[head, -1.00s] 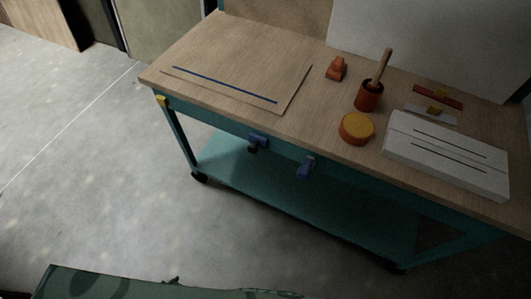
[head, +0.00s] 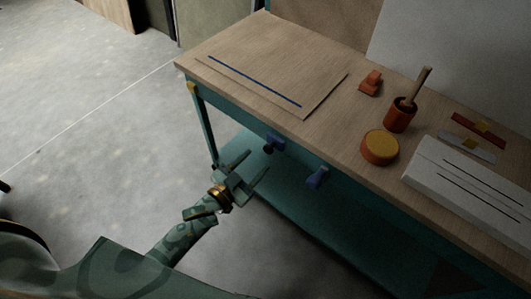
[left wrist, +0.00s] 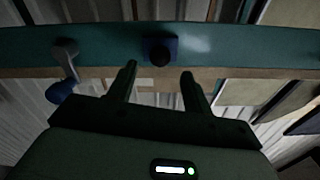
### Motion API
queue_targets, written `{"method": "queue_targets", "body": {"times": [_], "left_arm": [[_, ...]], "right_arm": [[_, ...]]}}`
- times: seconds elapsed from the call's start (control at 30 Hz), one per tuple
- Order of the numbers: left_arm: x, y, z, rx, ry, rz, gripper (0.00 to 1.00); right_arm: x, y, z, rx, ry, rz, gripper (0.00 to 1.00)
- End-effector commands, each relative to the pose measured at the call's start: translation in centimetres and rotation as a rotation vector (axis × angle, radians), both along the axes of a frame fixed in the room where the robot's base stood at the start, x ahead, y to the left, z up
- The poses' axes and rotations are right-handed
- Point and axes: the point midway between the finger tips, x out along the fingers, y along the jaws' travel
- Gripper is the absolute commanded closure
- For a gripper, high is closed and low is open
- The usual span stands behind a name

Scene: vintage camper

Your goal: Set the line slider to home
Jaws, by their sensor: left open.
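My left gripper (head: 257,163) is open and empty, in front of the teal bench's front edge. Its two fingers (left wrist: 158,82) point toward a blue square fitting with a dark round knob (left wrist: 160,50), apart from it; that fitting also shows in the head view (head: 273,142). A second blue fitting (head: 318,177) sits to its right on the same edge; in the left wrist view a lever with a blue end (left wrist: 63,88) hangs at left. I cannot tell which part is the line slider.
The wooden bench top (head: 335,125) holds a thin board with a blue line (head: 255,80), an orange block (head: 371,82), an orange cup with a stick (head: 400,115), a round yellow-topped tin (head: 380,147) and a white slotted box (head: 465,185). Floor at left is clear.

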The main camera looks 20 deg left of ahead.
Motion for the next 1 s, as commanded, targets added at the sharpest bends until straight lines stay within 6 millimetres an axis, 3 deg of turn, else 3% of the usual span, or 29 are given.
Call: {"method": "queue_targets", "body": {"times": [0.1,0.27,0.63,0.83,1.0], "left_arm": [[2.3,-0.9,-0.2,-0.001,0.001,-0.001,0.5],[4.2,-1.6,-0.2,0.001,0.001,-0.001,0.5],[4.8,-1.8,0.0,-0.001,0.001,0.0,0.5],[4.8,-1.8,0.0,-0.001,0.001,0.0,1.0],[4.9,-1.6,0.0,0.001,0.002,0.0,1.0]], "right_arm": [[-0.2,-0.1,-0.7,-0.001,0.006,0.0,0.64],[-0.4,-0.3,-1.1,-0.003,0.009,0.0,0.64],[-0.4,-0.5,-1.2,-0.007,0.01,0.0,0.64],[-0.4,-0.5,-1.2,-0.007,0.01,0.0,0.64],[-0.4,-0.5,-1.2,-0.007,0.01,0.0,0.64]]}}
